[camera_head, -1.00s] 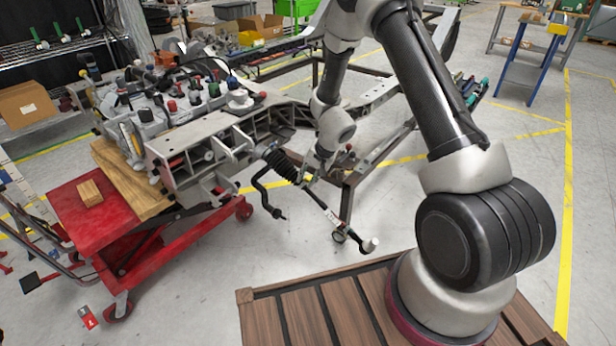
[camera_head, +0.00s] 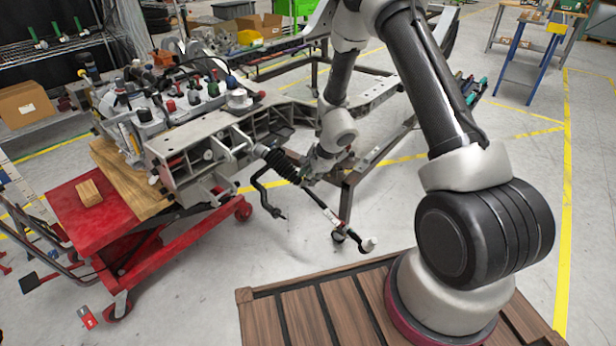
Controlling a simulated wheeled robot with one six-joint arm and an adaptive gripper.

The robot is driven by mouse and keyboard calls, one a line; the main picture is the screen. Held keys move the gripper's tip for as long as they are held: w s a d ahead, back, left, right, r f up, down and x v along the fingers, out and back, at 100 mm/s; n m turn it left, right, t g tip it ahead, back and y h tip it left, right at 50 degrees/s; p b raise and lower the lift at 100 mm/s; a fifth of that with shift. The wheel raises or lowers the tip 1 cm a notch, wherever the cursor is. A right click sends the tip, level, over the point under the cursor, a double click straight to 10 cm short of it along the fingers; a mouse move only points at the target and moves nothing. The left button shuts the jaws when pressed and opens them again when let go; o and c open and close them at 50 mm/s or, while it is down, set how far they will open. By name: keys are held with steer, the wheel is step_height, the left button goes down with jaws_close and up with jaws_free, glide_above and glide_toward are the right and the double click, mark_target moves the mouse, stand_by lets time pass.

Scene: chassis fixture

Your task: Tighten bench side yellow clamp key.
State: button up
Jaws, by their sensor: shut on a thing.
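My gripper (camera_head: 309,174) is low at the end of my arm, beside the inner end of the black ribbed boot (camera_head: 281,164) on the steering rod. It is small and partly hidden by my wrist. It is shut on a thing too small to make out. I cannot pick out a yellow clamp key for sure; it may lie at the gripper, where boot, rod and fingers overlap. The rod (camera_head: 328,213) runs from there down to the right, to a pale end (camera_head: 369,244).
The metal chassis frame (camera_head: 185,168) with an engine (camera_head: 165,110) rests on wood blocks over a red lift cart (camera_head: 85,225) at left. A dark bent bar (camera_head: 262,195) hangs near the boot. A dark metal stand (camera_head: 347,200) is behind my wrist. The floor below the rod is clear.

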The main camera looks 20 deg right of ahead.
steer(key=m, duration=0.5)
steer(key=shift+m, duration=0.3)
steer(key=m, duration=0.4)
steer(key=shift+s+a+m, duration=0.1)
steer(key=shift+m, duration=0.2)
steer(key=o, duration=1)
steer(key=v, duration=1.2)
steer(key=shift+s, duration=0.2)
steer(key=shift+f, duration=0.1)
